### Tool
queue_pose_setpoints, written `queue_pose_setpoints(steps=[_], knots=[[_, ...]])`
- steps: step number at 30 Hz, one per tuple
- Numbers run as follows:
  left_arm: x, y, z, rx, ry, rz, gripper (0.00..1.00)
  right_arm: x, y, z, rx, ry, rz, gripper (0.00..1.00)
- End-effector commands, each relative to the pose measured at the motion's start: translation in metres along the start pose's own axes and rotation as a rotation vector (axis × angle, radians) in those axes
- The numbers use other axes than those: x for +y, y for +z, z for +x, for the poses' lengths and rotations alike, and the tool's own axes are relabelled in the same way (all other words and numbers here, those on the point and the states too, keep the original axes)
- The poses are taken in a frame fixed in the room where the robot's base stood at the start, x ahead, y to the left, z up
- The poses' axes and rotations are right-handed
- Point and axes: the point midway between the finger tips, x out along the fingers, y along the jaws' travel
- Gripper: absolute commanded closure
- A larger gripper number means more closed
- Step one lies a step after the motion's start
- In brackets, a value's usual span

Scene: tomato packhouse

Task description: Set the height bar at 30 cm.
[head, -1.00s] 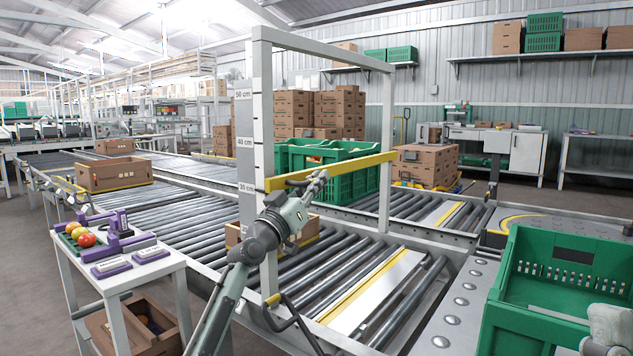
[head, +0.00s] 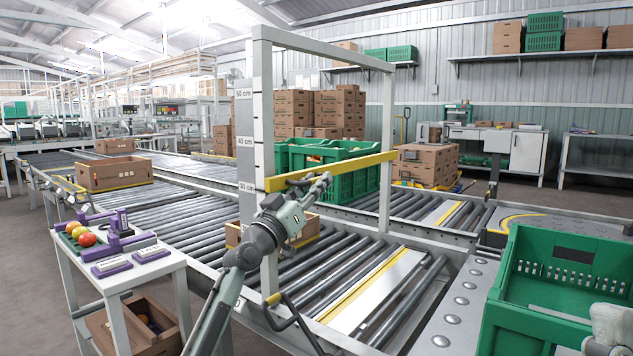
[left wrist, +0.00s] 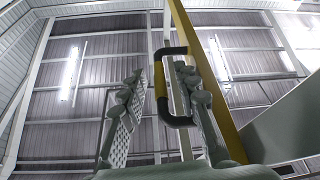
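The yellow height bar (head: 345,169) spans the white gate frame (head: 266,120) over the rollers. Its near end is beside the 30 cm label of the grey scale (head: 245,150); its exact height against the mark is hard to tell. My left gripper (head: 318,184) is at the bar's near half, by its dark handle (head: 298,180). A gap shows on the left finger's side, and the right finger hides part of the handle.
A cardboard box (head: 232,234) sits on the rollers, partly behind the post and my arm. A green crate (head: 560,260) stands at right. A white side table (head: 150,272) with tomatoes and purple gauges is at left. A large green crate (head: 350,180) stands behind the bar.

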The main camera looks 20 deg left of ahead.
Motion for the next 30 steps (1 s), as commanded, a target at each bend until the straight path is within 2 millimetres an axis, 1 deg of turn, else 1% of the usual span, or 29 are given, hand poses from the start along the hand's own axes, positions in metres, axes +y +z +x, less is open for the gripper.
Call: queue_pose_setpoints(steps=[9, 12, 15, 18, 21, 30], knots=[[0.000, 0.001, -0.067, -0.004, 0.000, 0.003, 0.69, 0.000, 0.000, 0.000, 0.000, 0.000, 0.000, 0.69], [0.000, 0.001, -0.085, -0.004, 0.000, 0.003, 0.69, 0.000, 0.000, 0.000, 0.000, 0.000, 0.000, 0.69], [-0.001, 0.000, -0.099, -0.002, -0.001, 0.003, 0.69, 0.000, 0.000, 0.000, 0.000, 0.000, 0.000, 0.69], [0.000, 0.000, -0.106, -0.002, 0.000, 0.001, 0.69, 0.000, 0.000, 0.000, 0.000, 0.000, 0.000, 0.69], [0.000, -0.001, -0.109, 0.000, 0.001, 0.001, 0.69, 0.000, 0.000, 0.000, 0.000, 0.000, 0.000, 0.69], [0.000, -0.001, -0.110, 0.000, 0.000, 0.001, 0.69, 0.000, 0.000, 0.000, 0.001, 0.000, 0.001, 0.69]])
